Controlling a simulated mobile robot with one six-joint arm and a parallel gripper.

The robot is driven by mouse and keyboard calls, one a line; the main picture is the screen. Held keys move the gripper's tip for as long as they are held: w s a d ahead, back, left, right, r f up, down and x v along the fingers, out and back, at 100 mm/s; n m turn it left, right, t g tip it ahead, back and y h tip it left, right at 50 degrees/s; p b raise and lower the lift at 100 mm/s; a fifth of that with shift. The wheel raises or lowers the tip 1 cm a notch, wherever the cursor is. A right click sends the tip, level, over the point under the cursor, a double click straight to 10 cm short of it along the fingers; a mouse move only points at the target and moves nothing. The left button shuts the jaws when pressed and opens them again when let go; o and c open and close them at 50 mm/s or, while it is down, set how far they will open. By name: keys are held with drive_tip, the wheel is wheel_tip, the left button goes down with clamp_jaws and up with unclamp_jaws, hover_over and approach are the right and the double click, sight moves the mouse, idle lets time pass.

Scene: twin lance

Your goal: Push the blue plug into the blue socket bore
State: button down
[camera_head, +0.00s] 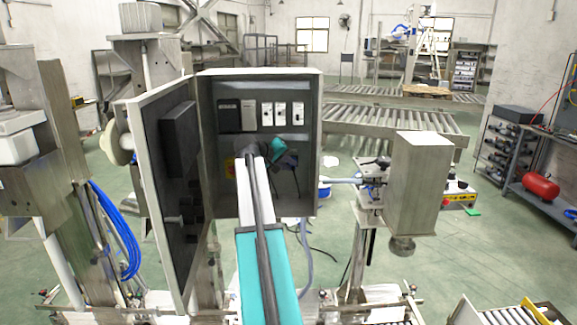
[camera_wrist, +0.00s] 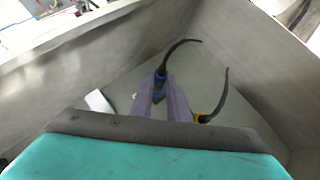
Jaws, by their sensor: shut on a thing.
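My arm reaches into an open grey cabinet (camera_head: 311,140), and my gripper shows in the wrist view (camera_wrist: 162,98) as two pale purple fingers. The fingers are shut on the blue plug (camera_wrist: 161,74), whose black cable curves up to the right. More blue shows between the fingers just below, and I cannot tell whether it is plug or socket. The blue socket bore is not clearly visible, so I cannot tell whether the plug touches it. In the head view my teal wrist part hides the grip.
The cabinet walls close in on both sides. The open cabinet door (camera_head: 172,180) stands left of my arm. White-faced modules (camera_head: 273,115) line the upper back.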

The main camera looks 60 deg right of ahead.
drive_tip(key=shift+d, duration=0.1)
idle(0.6)
drive_tip(key=c, duration=1.4)
unclamp_jaws()
drive_tip(key=b+v, duration=0.3)
drive_tip(key=v, duration=1.1)
drive_tip(key=shift+b, duration=0.35)
drive_tip(key=shift+d, duration=0.1)
